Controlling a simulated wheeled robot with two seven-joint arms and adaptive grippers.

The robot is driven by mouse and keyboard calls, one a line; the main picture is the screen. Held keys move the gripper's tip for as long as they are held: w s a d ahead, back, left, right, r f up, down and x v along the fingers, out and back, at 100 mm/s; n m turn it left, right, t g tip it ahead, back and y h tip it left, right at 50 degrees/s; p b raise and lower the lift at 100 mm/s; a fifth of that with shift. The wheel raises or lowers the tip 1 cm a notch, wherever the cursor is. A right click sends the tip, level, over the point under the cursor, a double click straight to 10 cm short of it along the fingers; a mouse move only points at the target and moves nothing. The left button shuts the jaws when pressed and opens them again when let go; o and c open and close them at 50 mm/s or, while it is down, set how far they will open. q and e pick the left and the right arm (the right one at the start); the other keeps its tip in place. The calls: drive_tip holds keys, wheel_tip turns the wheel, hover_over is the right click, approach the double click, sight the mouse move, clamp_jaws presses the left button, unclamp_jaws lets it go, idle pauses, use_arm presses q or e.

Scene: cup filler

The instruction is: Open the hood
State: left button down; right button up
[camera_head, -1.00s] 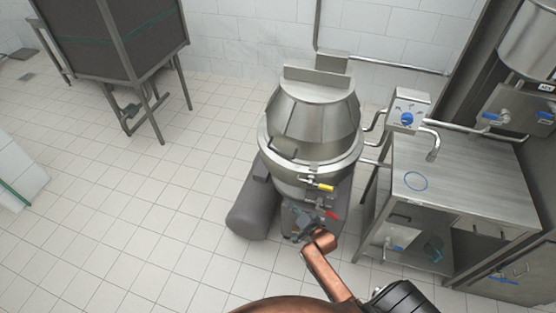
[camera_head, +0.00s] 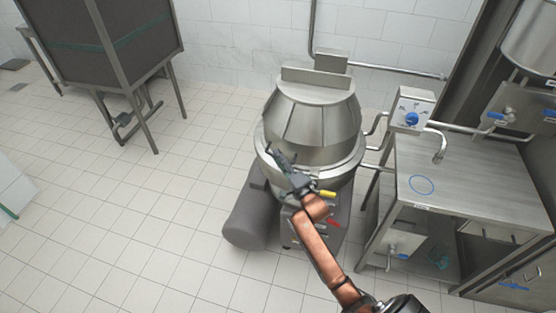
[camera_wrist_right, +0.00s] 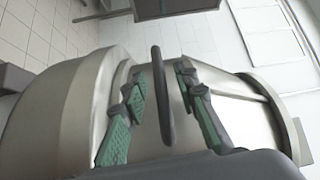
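The hood (camera_head: 312,112) is a steel faceted cone on top of the round machine, and it sits down on the bowl rim (camera_head: 345,168). My right gripper (camera_head: 281,154) is at the front left of the hood, near its lower edge. In the right wrist view my right gripper (camera_wrist_right: 164,100) is open, its green-padded fingers apart. A dark bar-like handle (camera_wrist_right: 160,90) stands between the fingers, with gaps visible on both sides. The hood's steel surface (camera_wrist_right: 235,105) also shows there behind the fingers. My left gripper is not in view.
A yellow-tipped lever (camera_head: 328,194) and a red-tipped lever (camera_head: 334,223) stick out at the machine's front. A steel table (camera_head: 470,180) with a tap stands to the right. A dark bin on legs (camera_head: 105,45) is at the far left. Floor to the left is clear.

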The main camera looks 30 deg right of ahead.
drive_tip(key=shift+w, duration=0.15)
drive_tip(key=shift+c, duration=0.3)
clamp_jaws()
drive_tip(key=shift+a, duration=0.1)
idle(0.3)
